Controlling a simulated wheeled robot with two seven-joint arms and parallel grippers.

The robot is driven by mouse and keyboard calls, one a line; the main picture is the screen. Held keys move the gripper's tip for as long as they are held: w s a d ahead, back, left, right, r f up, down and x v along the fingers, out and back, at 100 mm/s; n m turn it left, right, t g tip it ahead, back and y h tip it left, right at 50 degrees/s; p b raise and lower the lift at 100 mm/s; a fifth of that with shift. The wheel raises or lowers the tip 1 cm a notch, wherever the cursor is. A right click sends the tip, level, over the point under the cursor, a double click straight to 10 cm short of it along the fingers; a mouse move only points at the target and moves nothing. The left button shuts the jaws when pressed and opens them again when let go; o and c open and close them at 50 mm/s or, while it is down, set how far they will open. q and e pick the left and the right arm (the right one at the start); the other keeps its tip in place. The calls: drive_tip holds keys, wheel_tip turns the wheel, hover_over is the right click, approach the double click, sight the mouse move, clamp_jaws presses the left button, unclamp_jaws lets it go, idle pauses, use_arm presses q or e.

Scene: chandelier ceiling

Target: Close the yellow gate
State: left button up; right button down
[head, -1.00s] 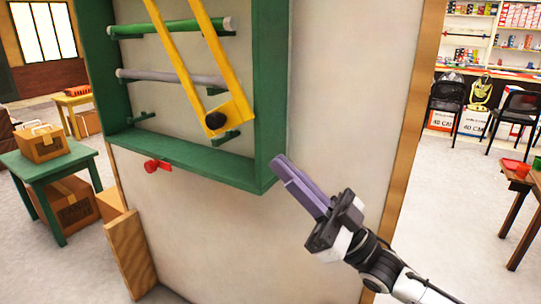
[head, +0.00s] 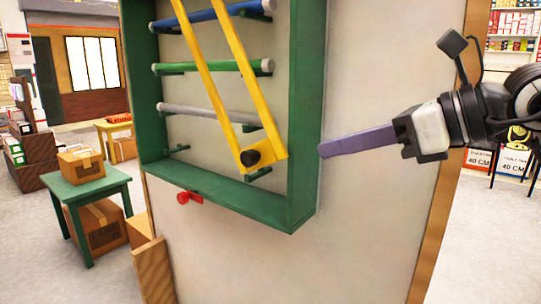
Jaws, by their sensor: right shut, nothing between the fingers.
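The yellow gate (head: 231,88) is two long yellow bars joined at the bottom by a yellow plate with a black knob (head: 250,157). It hangs at a slant across a green wall frame (head: 303,120), in front of blue, green and grey rods. Its top is cut off by the picture edge. A red latch-like piece (head: 189,197) sits on the panel below the frame. My right gripper (head: 322,151) is shut and empty, its purple fingers pointing left, just right of the frame's right side at about the knob's height. My left gripper is not in view.
The pale panel (head: 350,230) is bare below and right of the frame. A green table (head: 88,188) with cardboard boxes stands at the left. Shelves and chairs stand behind at the right. The floor (head: 70,280) at the lower left is clear.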

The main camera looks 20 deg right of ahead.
drive_tip(key=p, duration=0.2)
approach(255, 160)
drive_tip(key=x, duration=0.4)
drive_tip(key=shift+w+a+f, duration=0.15)
drive_tip(key=shift+w+f, duration=0.1)
drive_tip(key=shift+w+a+f, duration=0.15)
drive_tip(key=shift+w+a, duration=0.15)
drive_tip(key=shift+w, duration=0.25)
drive_tip(key=shift+f, duration=0.1)
